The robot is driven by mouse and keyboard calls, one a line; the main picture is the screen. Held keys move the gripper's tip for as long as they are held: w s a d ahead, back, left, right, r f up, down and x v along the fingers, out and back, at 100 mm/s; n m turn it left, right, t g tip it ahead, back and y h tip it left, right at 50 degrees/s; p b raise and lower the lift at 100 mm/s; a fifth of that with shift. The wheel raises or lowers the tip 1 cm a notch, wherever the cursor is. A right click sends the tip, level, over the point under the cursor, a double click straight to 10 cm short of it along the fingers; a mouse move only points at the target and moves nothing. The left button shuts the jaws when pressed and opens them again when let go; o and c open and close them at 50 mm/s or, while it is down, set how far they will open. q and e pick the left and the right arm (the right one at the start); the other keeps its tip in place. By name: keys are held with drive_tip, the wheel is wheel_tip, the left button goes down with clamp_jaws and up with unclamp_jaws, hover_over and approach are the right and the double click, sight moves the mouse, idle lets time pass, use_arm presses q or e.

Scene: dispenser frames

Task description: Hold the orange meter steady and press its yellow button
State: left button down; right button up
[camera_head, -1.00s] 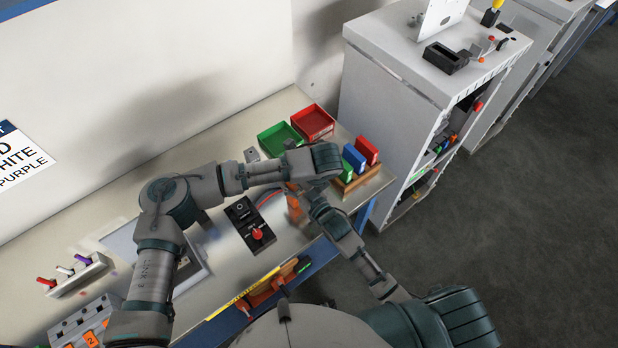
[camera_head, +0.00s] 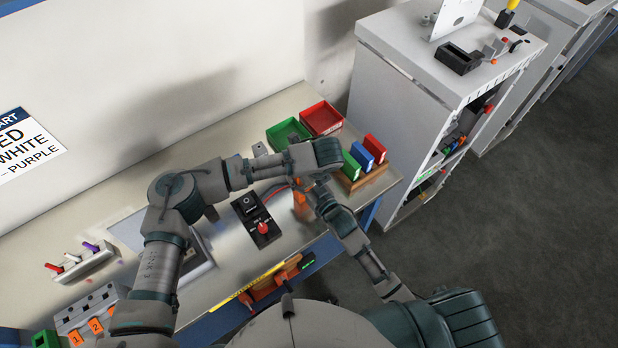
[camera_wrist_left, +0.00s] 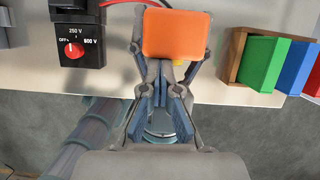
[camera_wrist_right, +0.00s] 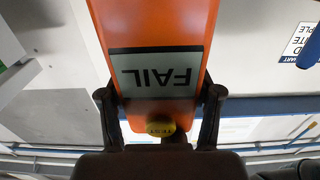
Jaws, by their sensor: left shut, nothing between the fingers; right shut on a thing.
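The orange meter (camera_head: 301,199) is held upright above the front of the bench. In the right wrist view the meter (camera_wrist_right: 150,22) fills the middle, its grey screen (camera_wrist_right: 155,75) reading FAIL upside down. My right gripper (camera_wrist_right: 160,108) is shut on its sides. The yellow button (camera_wrist_right: 160,128) shows below the screen. In the left wrist view the meter's orange end (camera_wrist_left: 175,33) lies just beyond my left gripper (camera_wrist_left: 170,72), which is shut and empty.
A black box with a red dial (camera_head: 263,227) lies on the bench (camera_head: 230,135) left of the meter, with a red cable. Green, blue and red blocks stand in a wooden holder (camera_head: 368,178) to the right. Green (camera_head: 288,132) and red (camera_head: 321,118) trays sit behind.

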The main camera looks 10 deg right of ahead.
use_arm(q)
drive_tip(key=shift+w+a+f, duration=0.1)
drive_tip(key=shift+w+a, duration=0.35)
drive_tip(key=shift+w, duration=0.15)
use_arm(e)
drive_tip(key=shift+s+a+r, duration=0.1)
drive_tip(key=shift+s+a, duration=0.05)
drive_tip(key=shift+s, duration=0.05)
use_arm(q)
drive_tip(key=v, duration=1)
drive_tip(key=shift+s+d, duration=0.45)
use_arm(e)
drive_tip(key=shift+w+f, duration=0.15)
drive_tip(key=shift+f, duration=0.05)
drive_tip(key=o, duration=1.3)
drive_tip(key=shift+c, duration=0.2)
drive_tip(key=o, duration=0.4)
drive_tip(key=shift+c, duration=0.2)
